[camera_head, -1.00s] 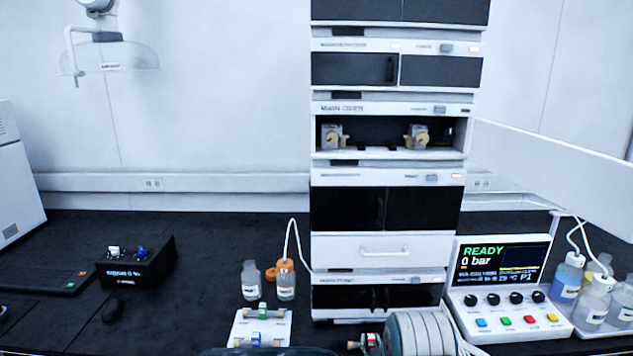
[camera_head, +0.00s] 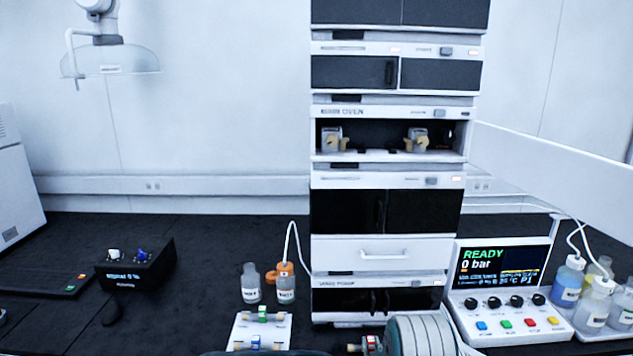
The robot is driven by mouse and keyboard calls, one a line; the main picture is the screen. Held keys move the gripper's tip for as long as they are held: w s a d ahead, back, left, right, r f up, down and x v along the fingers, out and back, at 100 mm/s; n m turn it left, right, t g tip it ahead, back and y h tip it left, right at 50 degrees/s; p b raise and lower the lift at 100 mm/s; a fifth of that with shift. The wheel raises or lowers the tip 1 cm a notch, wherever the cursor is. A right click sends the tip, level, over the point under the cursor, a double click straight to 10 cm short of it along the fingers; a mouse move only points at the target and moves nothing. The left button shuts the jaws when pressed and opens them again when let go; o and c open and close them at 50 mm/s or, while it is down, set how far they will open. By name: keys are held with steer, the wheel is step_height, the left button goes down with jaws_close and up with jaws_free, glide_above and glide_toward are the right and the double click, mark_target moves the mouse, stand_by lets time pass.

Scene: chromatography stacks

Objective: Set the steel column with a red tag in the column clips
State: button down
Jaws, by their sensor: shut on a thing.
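The tagged end of the steel column with a red tag (camera_head: 371,345) shows at the bottom edge, with a tan end fitting on its left. The rest is hidden behind the grey ridged end of my arm. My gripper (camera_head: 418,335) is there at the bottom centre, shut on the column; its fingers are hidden. The column lies roughly level, well below and in front of the oven (camera_head: 392,112). The oven bay is open. Two pale holders with tan fittings, the left clip (camera_head: 333,140) and the right clip (camera_head: 416,140), stand apart in it with an empty gap between.
A white rack (camera_head: 240,336) left of my gripper holds a green-tagged column (camera_head: 263,314) and a blue-tagged column (camera_head: 256,343). Bottles (camera_head: 286,289) stand behind it. The control panel (camera_head: 506,285) and more bottles (camera_head: 598,300) are at right.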

steer(key=shift+s+r, duration=0.1)
steer(key=s+r, duration=0.3)
steer(key=s, duration=0.2)
steer(key=shift+s, duration=0.4)
stand_by(0.6)
stand_by(0.9)
